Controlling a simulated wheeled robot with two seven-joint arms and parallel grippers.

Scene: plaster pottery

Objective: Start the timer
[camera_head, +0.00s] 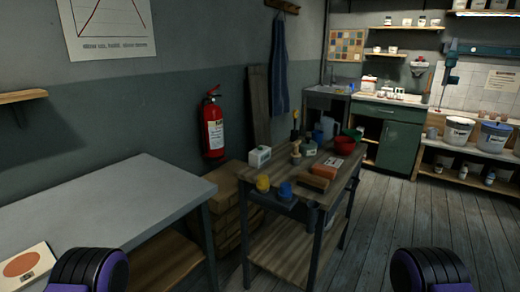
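I cannot clearly make out a timer. A small white box (259,157) with a dark mark on its front stands at the back left of the wooden cart, too small to identify. Two dark rounded parts of my own arms with purple trim show at the bottom left and bottom right edges. Neither gripper's fingers are in view.
The cart (270,192) holds a red bowl (345,145), yellow and blue items and several bottles. A grey table (110,205) stands at left, bearing a card (25,266). A fire extinguisher (213,128) hangs behind. Floor (400,235) right of the cart is clear.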

